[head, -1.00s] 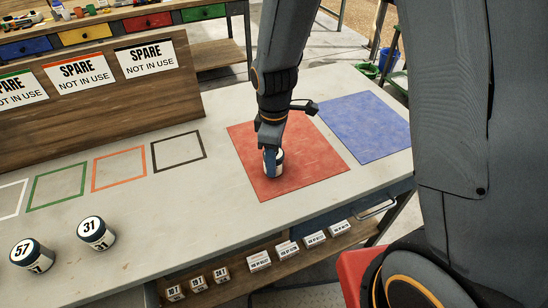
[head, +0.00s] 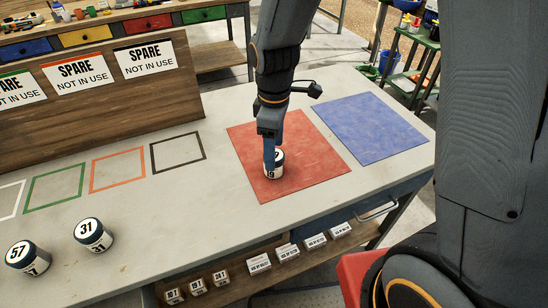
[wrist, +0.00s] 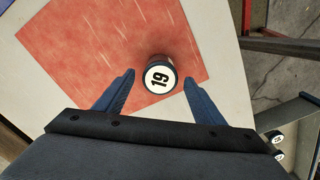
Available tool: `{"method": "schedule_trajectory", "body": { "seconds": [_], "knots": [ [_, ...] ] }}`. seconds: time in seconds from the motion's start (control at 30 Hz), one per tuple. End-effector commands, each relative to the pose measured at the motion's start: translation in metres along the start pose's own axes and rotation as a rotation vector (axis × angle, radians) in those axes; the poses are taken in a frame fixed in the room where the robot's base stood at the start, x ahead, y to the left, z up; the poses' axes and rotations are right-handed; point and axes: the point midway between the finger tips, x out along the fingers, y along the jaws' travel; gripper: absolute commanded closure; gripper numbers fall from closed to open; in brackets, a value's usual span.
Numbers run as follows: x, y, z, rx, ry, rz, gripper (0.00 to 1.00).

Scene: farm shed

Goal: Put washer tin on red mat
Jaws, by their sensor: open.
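A small white tin with a dark rim and the number 19 on its lid (wrist: 159,77) stands upright on the red mat (head: 318,145). It also shows in the head view (head: 275,171), partly covered by my gripper. My gripper (wrist: 158,85) is open, with one blue finger on each side of the tin's near side and gaps between fingers and tin. The red mat also shows in the wrist view (wrist: 70,45). Whether this tin is the washer tin I cannot tell from its label.
A blue mat (head: 370,133) lies right of the red one. Tins marked 57 (head: 27,257) and 31 (head: 93,235) stand at the front left. Empty coloured outlines and a board with SPARE signs (head: 80,73) are behind. Small labelled boxes (head: 288,252) sit on the shelf below.

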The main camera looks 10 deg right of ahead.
Motion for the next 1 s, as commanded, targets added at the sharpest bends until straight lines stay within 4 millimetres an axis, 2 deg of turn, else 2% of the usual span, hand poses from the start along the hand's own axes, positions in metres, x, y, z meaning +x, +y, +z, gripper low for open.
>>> {"method": "schedule_trajectory", "body": {
  "seconds": [0.3, 0.5, 0.6, 0.67, 0.77, 0.9, 1.0],
  "knots": [
    [-0.052, 0.001, -0.001, 0.000, 0.003, 0.003, 0.37],
    [-0.071, 0.001, 0.000, 0.000, 0.001, 0.001, 0.37],
    [-0.073, 0.000, 0.006, 0.039, 0.002, 0.002, 0.37],
    [-0.072, 0.000, 0.017, 0.115, 0.005, 0.006, 0.37],
    [-0.065, -0.002, 0.046, 0.338, 0.018, 0.019, 0.37],
    [-0.053, -0.010, 0.093, 0.723, 0.045, 0.041, 0.37],
    [-0.046, -0.018, 0.120, 0.957, 0.065, 0.052, 0.37]
  ]
}}
